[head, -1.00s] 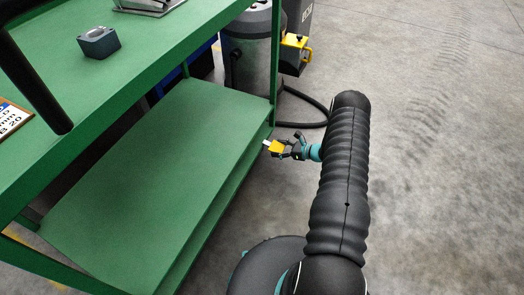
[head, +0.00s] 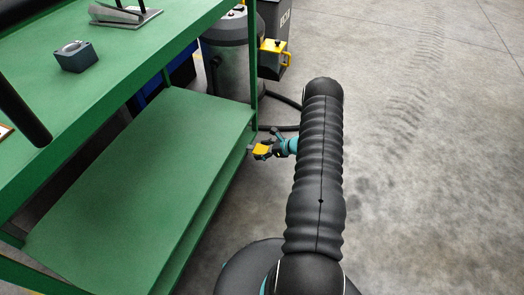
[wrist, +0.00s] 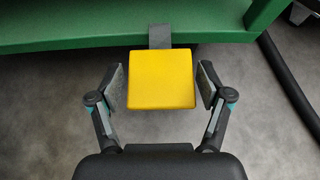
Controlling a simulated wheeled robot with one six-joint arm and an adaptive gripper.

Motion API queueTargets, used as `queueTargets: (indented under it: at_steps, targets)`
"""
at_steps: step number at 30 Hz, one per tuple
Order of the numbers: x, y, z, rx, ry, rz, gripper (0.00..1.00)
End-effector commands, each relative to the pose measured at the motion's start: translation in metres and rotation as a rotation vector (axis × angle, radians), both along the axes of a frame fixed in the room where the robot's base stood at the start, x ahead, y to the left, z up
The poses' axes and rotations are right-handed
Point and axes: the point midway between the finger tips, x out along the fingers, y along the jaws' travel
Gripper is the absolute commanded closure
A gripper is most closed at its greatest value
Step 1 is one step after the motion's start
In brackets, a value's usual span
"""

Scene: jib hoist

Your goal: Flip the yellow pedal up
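The yellow pedal (wrist: 160,80) is a flat square plate on a grey metal arm (wrist: 160,36) that comes from the green bench's lower edge. My gripper (wrist: 162,92) has its two fingers spread, one on each side of the pedal. The pads stand very close to its side edges; I cannot tell whether they touch. The pedal's underside is hidden.
The green bench (head: 145,185) with a lower shelf fills the left. A grey block (head: 76,56) sits on its top. A grey drum-shaped machine (head: 232,60) and a yellow box (head: 272,58) stand behind. A black hose (wrist: 288,80) lies on the floor. The floor at right is clear.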

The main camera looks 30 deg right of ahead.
Motion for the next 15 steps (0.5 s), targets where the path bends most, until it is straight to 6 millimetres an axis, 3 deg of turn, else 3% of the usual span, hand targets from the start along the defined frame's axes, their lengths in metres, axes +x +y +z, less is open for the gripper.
queueTargets:
  at_steps: [15]
  targets:
    - [-0.0088, -0.0095, 0.0061, 0.001, 0.001, -0.006, 0.08]
